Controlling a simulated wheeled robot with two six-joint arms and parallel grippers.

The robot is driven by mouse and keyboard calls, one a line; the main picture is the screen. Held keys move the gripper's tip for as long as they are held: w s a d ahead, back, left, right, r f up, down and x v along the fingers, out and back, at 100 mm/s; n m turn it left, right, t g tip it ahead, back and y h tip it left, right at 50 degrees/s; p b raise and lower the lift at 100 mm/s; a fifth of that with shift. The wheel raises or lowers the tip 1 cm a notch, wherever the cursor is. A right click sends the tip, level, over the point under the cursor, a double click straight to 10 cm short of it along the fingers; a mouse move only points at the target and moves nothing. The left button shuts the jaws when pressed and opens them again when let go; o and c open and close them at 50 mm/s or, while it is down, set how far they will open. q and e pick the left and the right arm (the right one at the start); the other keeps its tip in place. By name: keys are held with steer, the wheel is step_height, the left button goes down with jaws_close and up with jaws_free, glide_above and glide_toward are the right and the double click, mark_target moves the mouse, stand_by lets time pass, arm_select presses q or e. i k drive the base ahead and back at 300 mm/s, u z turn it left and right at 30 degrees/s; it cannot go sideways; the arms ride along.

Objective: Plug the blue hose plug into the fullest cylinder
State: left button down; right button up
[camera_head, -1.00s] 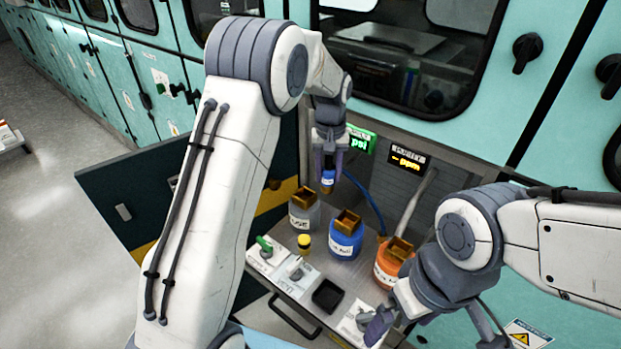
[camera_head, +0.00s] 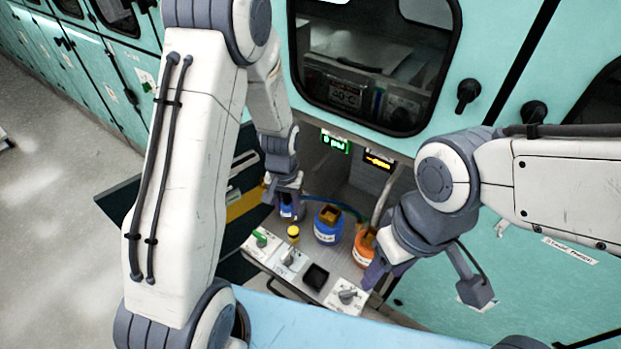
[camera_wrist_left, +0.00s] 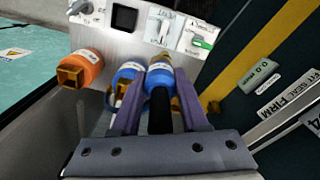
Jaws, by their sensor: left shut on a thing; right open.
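My left gripper (camera_head: 287,196) is shut on the blue hose plug (camera_head: 288,212), which also shows between the purple fingers in the left wrist view (camera_wrist_left: 160,76). It holds the plug at the leftmost cylinder's place. That cylinder is mostly hidden behind plug and gripper; I cannot tell whether they touch. The blue hose (camera_head: 345,207) trails right. A blue cylinder (camera_head: 327,232) with a brown square top stands to the right, and an orange cylinder (camera_head: 364,248) beyond it. Fill levels cannot be read. My right gripper (camera_head: 384,272) is open and empty beside the orange cylinder.
A white control panel (camera_head: 268,252) with a green-handled switch, toggles and a black square lies in front of the cylinders. Lit displays (camera_head: 335,142) are on the back wall. A dark open door stands left.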

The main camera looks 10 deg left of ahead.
mark_target(329, 220)
steer(key=u, duration=1.6)
steer(key=k, duration=0.35)
steer(key=z, duration=1.6)
steer(key=i, duration=0.5)
steer(key=u, duration=0.1)
